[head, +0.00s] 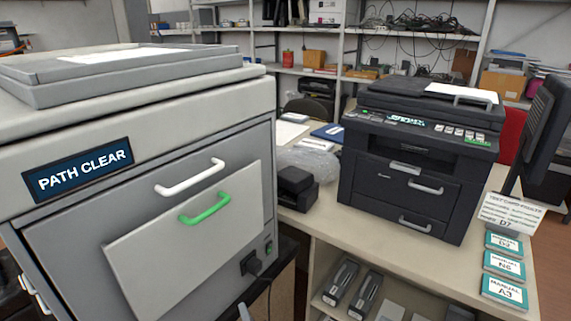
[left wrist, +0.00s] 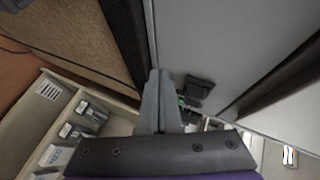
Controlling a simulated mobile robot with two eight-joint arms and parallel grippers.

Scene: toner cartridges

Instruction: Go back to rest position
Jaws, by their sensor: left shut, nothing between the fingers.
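My left gripper (left wrist: 158,85) shows in the left wrist view, its two grey fingers together and nothing between them. It is beside a grey panel (left wrist: 195,30), with a small dark box (left wrist: 198,88) and a bit of green just right of the fingertips. In the head view I cannot make out the left gripper clearly. My right gripper is in neither view. The large grey printer (head: 140,150) stands at the left of the head view, its display (head: 79,171) reading "PATH CLEAR". A panel with a green handle (head: 205,208) leans out, below a white handle (head: 190,178).
A black printer (head: 415,160) stands on the table (head: 400,245). Manuals (head: 504,290) and a sign (head: 510,213) are at the table's right end. Toner cartridges (head: 365,294) lie on the shelf below; boxes on it also show in the left wrist view (left wrist: 92,112).

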